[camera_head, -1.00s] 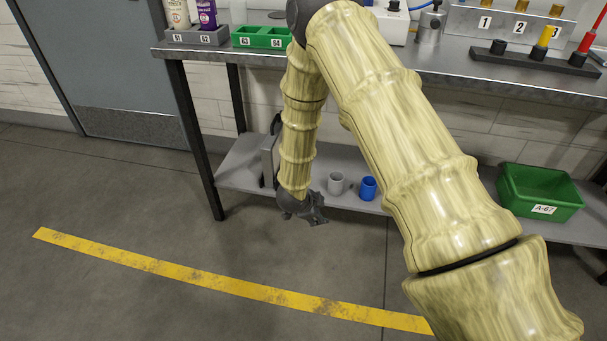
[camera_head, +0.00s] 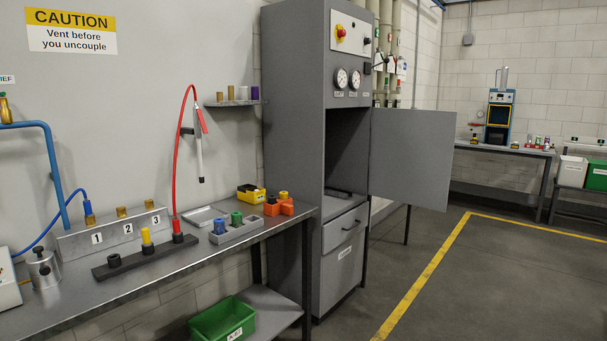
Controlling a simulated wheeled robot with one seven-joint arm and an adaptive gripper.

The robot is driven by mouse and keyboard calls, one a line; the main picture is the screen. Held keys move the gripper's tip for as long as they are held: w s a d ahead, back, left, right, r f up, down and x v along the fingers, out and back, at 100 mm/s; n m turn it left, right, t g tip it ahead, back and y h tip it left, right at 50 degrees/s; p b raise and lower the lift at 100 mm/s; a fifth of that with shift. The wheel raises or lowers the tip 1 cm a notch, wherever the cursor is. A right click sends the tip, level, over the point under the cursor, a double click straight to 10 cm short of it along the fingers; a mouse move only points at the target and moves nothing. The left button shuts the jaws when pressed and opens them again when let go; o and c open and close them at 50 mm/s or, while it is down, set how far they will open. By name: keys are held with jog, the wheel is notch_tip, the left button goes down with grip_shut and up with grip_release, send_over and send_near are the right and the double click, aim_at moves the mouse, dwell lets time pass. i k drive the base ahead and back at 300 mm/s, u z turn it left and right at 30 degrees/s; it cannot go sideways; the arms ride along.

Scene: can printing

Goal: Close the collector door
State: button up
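A tall grey cabinet (camera_head: 291,150) stands at the middle of the view, at the right end of the workbench. Its grey door (camera_head: 411,155) is swung open to the right, and the dark compartment (camera_head: 347,150) behind it shows. No label that I can read names it as the collector. A closed drawer (camera_head: 344,228) with a handle sits below the compartment. My gripper and arm are not in view.
The workbench (camera_head: 150,283) holds numbered fittings, a black rack (camera_head: 145,255) and a grey tray of colored parts (camera_head: 235,230). A green bin (camera_head: 222,320) is on the shelf below. Open floor with a yellow line (camera_head: 425,275) lies right of the cabinet.

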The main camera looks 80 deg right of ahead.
aim_at(412, 150)
jog(key=z, duration=3.9)
jog(key=i, duration=6.75)
jog(key=u, duration=1.25)
